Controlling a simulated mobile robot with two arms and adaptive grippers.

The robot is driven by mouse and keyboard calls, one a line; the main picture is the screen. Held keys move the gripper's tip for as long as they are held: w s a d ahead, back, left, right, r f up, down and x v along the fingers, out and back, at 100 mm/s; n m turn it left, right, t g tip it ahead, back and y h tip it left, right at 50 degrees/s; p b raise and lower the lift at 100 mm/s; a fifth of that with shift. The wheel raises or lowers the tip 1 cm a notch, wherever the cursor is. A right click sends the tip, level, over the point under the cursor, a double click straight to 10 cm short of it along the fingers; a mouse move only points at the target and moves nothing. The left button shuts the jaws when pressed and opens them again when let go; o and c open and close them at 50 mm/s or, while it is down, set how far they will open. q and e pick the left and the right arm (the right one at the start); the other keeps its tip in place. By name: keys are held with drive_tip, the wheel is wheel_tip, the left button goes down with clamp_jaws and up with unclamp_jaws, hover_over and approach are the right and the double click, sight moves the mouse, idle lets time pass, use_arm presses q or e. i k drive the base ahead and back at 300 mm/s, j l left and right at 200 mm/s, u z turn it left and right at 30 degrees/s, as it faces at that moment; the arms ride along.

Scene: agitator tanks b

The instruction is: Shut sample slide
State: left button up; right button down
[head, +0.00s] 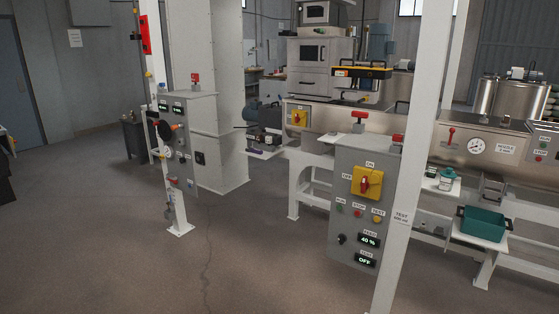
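No part clearly marked as the sample slide shows in the head view. A small metal outlet (492,188) hangs under the steel trough (435,150) at the right and may be it, but it is too small to tell whether it is open or shut. A teal bin (484,226) stands on a white shelf below the outlet. Neither of my grippers is in view.
A grey control box (350,237) with a yellow-and-red switch (367,183) stands before the trough, beside a white post (418,150). Another control box (190,132) is on the left post. The floor (120,240) at front left is clear.

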sight(344, 95)
drive_tip(key=i, duration=3.2)
